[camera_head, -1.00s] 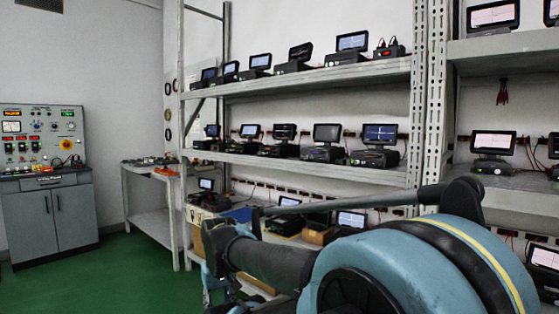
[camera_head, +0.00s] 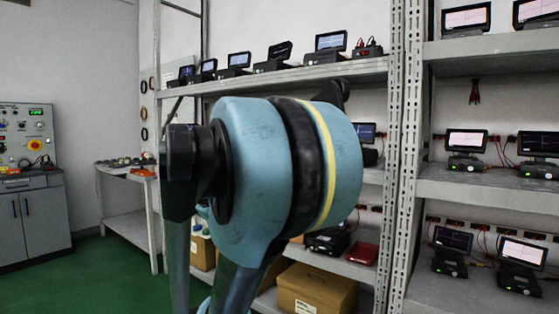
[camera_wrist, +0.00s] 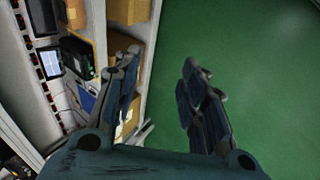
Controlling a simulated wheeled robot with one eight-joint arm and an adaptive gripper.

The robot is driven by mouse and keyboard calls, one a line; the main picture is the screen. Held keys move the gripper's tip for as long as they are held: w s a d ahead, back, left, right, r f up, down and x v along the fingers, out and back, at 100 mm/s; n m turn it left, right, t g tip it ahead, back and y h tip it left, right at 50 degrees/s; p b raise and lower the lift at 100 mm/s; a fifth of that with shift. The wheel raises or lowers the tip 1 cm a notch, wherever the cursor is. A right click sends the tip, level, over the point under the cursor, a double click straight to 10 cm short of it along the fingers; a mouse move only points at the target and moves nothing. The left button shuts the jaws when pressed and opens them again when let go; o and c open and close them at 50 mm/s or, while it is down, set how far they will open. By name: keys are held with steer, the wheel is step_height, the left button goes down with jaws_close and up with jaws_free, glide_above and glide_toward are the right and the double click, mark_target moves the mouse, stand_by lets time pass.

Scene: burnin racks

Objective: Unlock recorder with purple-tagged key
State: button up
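My gripper (camera_wrist: 161,60) is open and empty in the wrist view. Its fingers point past the rack's edge toward the green floor. I cannot make out a purple-tagged key in any view. Several dark recorder-like units with screens stand on the racks, such as one on the top shelf (camera_head: 328,48) and one on the right rack (camera_head: 467,150). No lock is clear on any of them, so I cannot tell which is the task's recorder. My arm hides much of the left rack's middle and lower shelves in the head view.
A side table (camera_head: 112,172) with small items stands left of the rack, beside a grey control cabinet (camera_head: 32,220). Cardboard boxes (camera_head: 315,290) and a red flat item (camera_head: 362,253) sit on low shelves. The green floor (camera_head: 100,275) is clear at the left.

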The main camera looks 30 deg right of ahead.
steer(key=w+d+r+n+t+h, duration=0.2)
steer(key=w+d+r+n+h, duration=0.65)
steer(key=w+d+r, duration=1.5)
steer(key=s+x, duration=0.1)
steer(key=x, duration=1.4)
steer(key=shift+s+d, duration=0.15)
steer(key=shift+d, duration=0.5)
steer(key=shift+r, duration=0.1)
jaws_close()
